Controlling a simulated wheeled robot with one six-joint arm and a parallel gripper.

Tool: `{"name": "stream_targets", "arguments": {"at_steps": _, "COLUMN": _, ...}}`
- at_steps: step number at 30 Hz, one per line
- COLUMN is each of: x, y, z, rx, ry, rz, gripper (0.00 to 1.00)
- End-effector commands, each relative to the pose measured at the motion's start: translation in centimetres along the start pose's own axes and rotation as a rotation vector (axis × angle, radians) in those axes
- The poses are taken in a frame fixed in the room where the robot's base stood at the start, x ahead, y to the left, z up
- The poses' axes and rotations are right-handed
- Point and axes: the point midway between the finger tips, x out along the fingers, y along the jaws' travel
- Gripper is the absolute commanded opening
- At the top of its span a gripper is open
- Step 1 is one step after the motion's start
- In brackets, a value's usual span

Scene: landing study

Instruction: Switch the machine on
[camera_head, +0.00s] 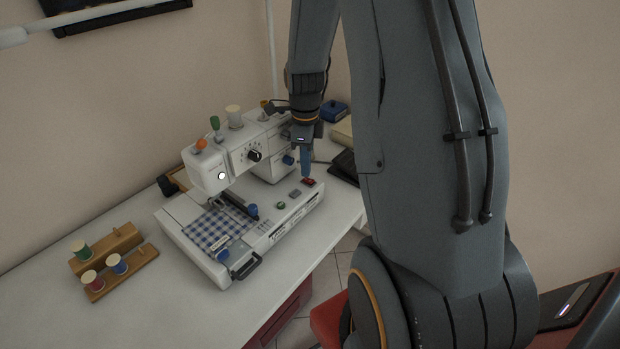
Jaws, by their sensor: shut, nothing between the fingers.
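The machine is a white sewing machine (240,151) on a white table, with a blue checked cloth (211,230) on its bed. Its lamp at the head's end shows as a bright white spot. A small red switch (308,182) is on the right end of the bed's front strip, beside a grey button and a green button (280,205). My gripper (306,175) points down just above the red switch, shut and empty. Its tips look at or very near the switch; I cannot tell whether they touch it. They partly cover the switch's back side.
Wooden racks with thread spools (116,264) stand on the table (60,312) to the left. A blue box (335,110) and dark and cream items lie behind my gripper at right. My arm hides much of the right side.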

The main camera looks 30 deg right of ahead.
Motion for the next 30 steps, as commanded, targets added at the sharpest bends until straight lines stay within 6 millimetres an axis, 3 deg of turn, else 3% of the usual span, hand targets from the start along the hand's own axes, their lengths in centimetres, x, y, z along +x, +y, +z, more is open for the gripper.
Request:
{"name": "stream_targets", "arguments": {"at_steps": 21, "x": -5.4, "y": 0.0, "z": 0.0, "rx": 0.000, "ry": 0.000, "rz": -0.001, "gripper": 0.00}}
{"name": "stream_targets", "arguments": {"at_steps": 30, "x": -5.5, "y": 0.0, "z": 0.0, "rx": 0.000, "ry": 0.000, "rz": 0.000, "gripper": 0.00}}
